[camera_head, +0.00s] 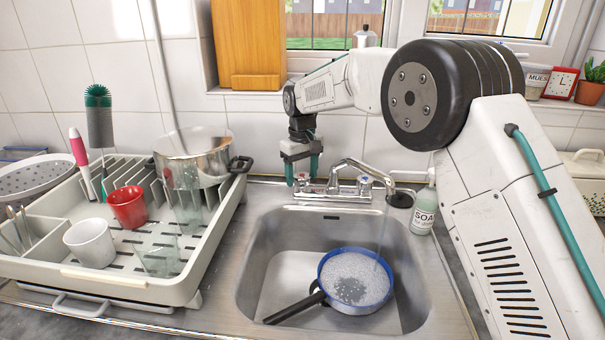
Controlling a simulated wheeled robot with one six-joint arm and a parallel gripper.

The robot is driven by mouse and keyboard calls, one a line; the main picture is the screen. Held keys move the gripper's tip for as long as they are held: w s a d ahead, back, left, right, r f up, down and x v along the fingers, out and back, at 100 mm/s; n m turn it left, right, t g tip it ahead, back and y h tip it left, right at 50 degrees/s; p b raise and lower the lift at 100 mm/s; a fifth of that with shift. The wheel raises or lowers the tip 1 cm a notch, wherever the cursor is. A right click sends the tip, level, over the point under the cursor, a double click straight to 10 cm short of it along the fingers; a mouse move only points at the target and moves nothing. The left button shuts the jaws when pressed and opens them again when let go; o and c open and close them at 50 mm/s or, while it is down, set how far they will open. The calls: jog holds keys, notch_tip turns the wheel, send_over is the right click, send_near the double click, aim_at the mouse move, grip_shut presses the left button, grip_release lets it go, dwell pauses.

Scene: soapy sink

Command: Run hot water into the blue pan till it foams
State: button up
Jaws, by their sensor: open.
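The blue pan (325,270) sits in the steel sink (262,260), its black handle (295,307) pointing to the lower left. White foam (360,268) covers most of its inside, with a darker grey patch near the middle. The chrome faucet (350,167) stands at the sink's back edge, its spout reaching right. A faint thin stream of water (382,228) seems to fall from the spout into the pan. My gripper (303,181) points down, open, at the left tap handle of the faucet. I cannot tell whether its fingers touch the handle, which is partly hidden.
A dish rack (130,278) on the left holds a steel pot (195,160), a red mug (128,206), a white cup (90,243) and glasses. A soap bottle (423,210) stands right of the faucet. The tiled wall and window sill are close behind my gripper.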

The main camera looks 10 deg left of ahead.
aim_at(302, 175)
jog(key=c, duration=1)
jog(key=m, duration=0.5)
jog(key=o, duration=1)
jog(key=shift+r, duration=0.1)
notch_tip(302, 175, up, 8)
jog(key=shift+f, duration=0.15)
